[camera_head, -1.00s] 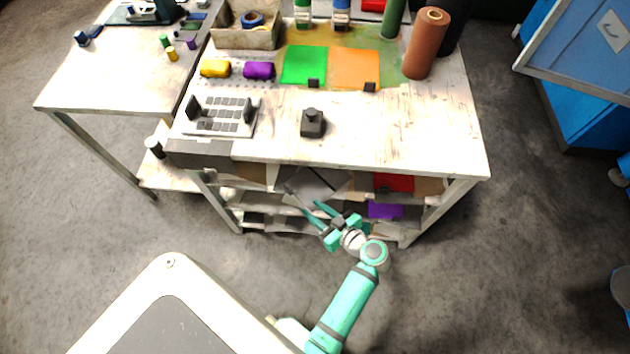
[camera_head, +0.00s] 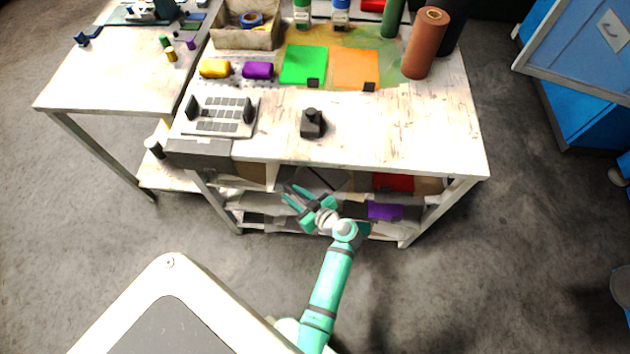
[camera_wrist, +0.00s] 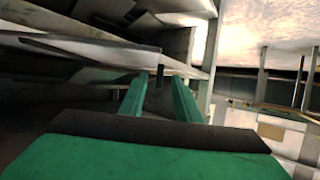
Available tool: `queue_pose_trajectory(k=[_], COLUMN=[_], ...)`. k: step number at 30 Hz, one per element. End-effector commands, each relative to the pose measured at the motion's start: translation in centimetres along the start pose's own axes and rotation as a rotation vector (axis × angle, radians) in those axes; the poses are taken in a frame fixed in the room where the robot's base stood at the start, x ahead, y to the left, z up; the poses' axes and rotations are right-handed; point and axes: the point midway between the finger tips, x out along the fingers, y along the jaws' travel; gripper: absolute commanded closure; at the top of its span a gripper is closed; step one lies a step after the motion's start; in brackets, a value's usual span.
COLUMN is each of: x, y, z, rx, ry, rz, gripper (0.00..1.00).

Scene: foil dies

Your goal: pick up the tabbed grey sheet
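A grey sheet (camera_wrist: 95,48) lies on a shelf under the workbench, seen almost edge-on in the wrist view. A small dark piece that looks like its tab (camera_wrist: 159,75) shows at its right end, in line with the gap between my fingertips. My gripper (camera_head: 292,193) reaches into the shelf front from the robot's side; its two green fingers also show in the wrist view (camera_wrist: 164,76), apart. I cannot tell how deep the tab lies between them.
The bench top (camera_head: 400,130) overhangs the shelves closely. A red sheet (camera_head: 392,181) and a purple sheet (camera_head: 385,211) lie on shelves to the right. A green sheet (camera_head: 303,64) and an orange sheet (camera_head: 355,68), both with dark tabs, lie on top. Floor in front is clear.

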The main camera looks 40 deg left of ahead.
Motion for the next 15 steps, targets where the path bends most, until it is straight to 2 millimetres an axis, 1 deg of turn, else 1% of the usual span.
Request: queue_pose_trajectory(k=[3, 9, 10, 13, 14, 15], x=[0.63, 0.63, 0.63, 0.68, 0.68, 0.68], y=[0.06, 0.11, 0.11, 0.05, 0.04, 0.04], z=[0.02, 0.05, 0.05, 0.02, 0.02, 0.02], rx=[0.0, 0.001, 0.001, 0.0, 0.0, 0.0], ry=[0.0, 0.0, 0.0, 0.0, 0.0, 0.0], rz=[0.002, 0.004, 0.004, 0.002, 0.002, 0.002], gripper=[0.7, 0.7, 0.72, 0.96, 1.0, 1.0])
